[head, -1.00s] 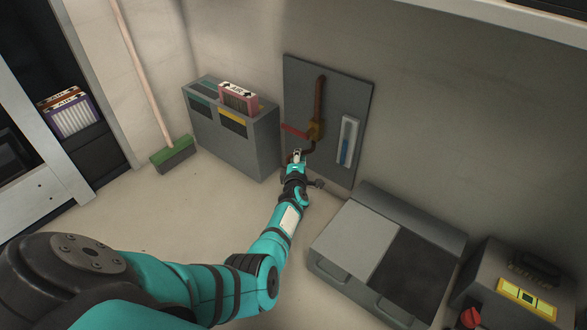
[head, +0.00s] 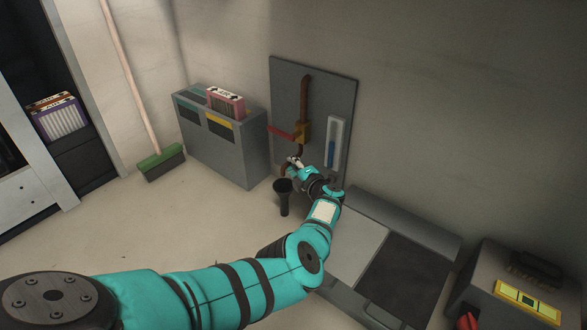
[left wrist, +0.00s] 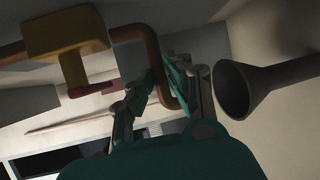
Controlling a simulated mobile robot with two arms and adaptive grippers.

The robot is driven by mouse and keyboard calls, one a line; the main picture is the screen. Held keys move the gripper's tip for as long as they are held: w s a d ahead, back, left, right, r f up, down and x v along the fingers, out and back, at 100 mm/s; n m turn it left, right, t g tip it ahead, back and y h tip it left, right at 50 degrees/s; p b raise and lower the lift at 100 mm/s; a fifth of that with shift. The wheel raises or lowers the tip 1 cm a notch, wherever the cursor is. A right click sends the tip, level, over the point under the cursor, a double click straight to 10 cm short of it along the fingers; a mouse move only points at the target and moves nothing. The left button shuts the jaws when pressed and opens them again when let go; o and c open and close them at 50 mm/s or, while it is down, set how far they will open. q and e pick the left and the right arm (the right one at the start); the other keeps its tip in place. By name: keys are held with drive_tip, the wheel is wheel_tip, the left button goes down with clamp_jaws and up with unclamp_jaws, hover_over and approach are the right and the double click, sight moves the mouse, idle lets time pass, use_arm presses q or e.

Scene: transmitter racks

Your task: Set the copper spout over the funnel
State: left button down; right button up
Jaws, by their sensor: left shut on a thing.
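The copper spout (head: 285,171) comes off the brass-coloured valve (head: 302,132) on the grey wall panel and curves downward. My left gripper (head: 293,162) is shut on the spout. In the left wrist view, the bent copper spout (left wrist: 156,62) passes between the gripper's fingers (left wrist: 166,88). The dark funnel (head: 283,187) stands just below the spout's end in the head view. In the left wrist view, the funnel's wide mouth (left wrist: 232,91) is beside the fingers, apart from the spout. I cannot tell whether the spout's end lines up over the mouth. My right gripper is not in view.
A red lever (head: 281,132) sticks out left of the valve, and a blue gauge (head: 335,145) is at its right. A grey filter bin (head: 222,152) stands left of the panel. A grey lidded box (head: 352,240) is at the right. Open floor lies at the left.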

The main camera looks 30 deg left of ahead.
use_arm(q)
drive_tip(key=shift+a, duration=0.15)
drive_tip(key=c, duration=1.3)
unclamp_jaws()
